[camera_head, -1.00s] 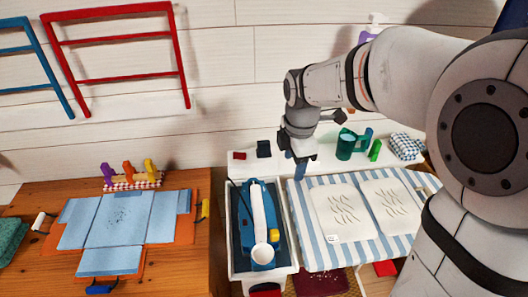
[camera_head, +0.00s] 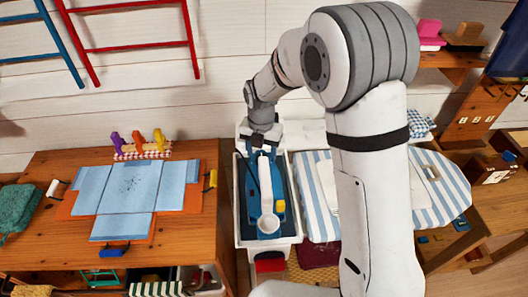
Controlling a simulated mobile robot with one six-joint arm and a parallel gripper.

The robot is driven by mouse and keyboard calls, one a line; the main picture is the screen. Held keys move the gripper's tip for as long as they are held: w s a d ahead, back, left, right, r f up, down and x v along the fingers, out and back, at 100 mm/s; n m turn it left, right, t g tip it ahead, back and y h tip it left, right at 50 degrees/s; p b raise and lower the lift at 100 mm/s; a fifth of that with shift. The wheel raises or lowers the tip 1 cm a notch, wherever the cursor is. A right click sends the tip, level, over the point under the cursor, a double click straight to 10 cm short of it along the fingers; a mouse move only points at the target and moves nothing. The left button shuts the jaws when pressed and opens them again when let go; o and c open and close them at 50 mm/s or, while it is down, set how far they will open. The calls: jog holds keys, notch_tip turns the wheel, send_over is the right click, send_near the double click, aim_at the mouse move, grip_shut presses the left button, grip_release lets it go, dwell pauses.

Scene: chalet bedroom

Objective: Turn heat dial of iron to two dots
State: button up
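The iron is blue with a long white handle (camera_head: 265,187) and stands in a white-rimmed tray (camera_head: 296,225) with a dark inside. A small yellow part (camera_head: 281,206) shows on its right side. I cannot make out the heat dial or its dots. My gripper (camera_head: 261,151) points down at the far end of the iron, over or touching it; I cannot tell which. Its fingertips are small and dark here, and partly merge with the iron, so their opening is unclear.
A striped ironing board (camera_head: 440,187) with folded cloth lies right of the tray, partly hidden by my arm. A wooden table (camera_head: 190,238) on the left bears a blue folding board (camera_head: 128,190) and colored pegs (camera_head: 138,143). A white wall stands close behind.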

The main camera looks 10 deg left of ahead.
jog(key=shift+f, duration=0.6)
jog(key=c, duration=0.9)
jog(key=shift+d, duration=0.2)
jog(key=shift+c, duration=0.3)
jog(key=shift+a, duration=0.15)
